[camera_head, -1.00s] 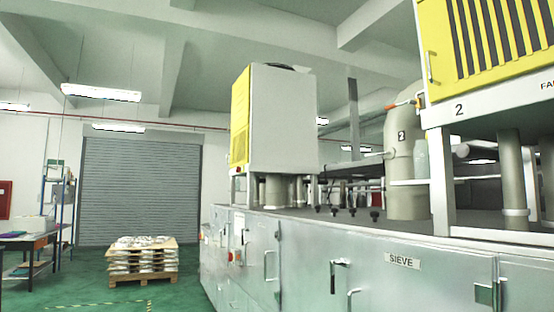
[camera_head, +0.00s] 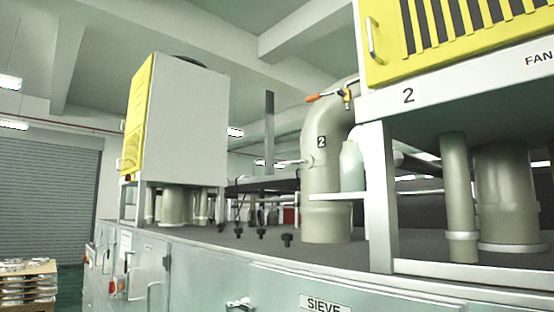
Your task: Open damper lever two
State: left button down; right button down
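A beige elbow duct marked 2 (camera_head: 322,180) stands on the machine top, right of the middle. A lever with an orange grip (camera_head: 322,96) sits on a brass fitting at the upper part of this duct. Its grip points left, and the lever lies nearly level, tilted slightly up to the right. Neither of my grippers is in view.
A yellow and white fan unit (camera_head: 455,50) marked 2 stands on a frame at the right. A white bottle (camera_head: 352,167) stands on a small shelf beside the duct. Black knobs (camera_head: 262,233) line the machine top. A cabinet labelled SIEVE (camera_head: 325,303) is in front.

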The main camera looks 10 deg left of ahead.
aim_at(291, 162)
jog(key=i+u, duration=0.1)
jog(key=i, duration=0.6)
jog(key=z, duration=1.7)
jog(key=j, duration=0.85)
jog(key=i+j, duration=0.15)
jog(key=j, duration=0.65)
jog(key=k+l+u, duration=0.45)
jog(key=k+j+u, duration=0.1)
jog(key=k+l+z, duration=0.1)
jog(key=i+j+z, duration=0.45)
jog(key=i+j, duration=0.1)
jog(key=i, duration=0.1)
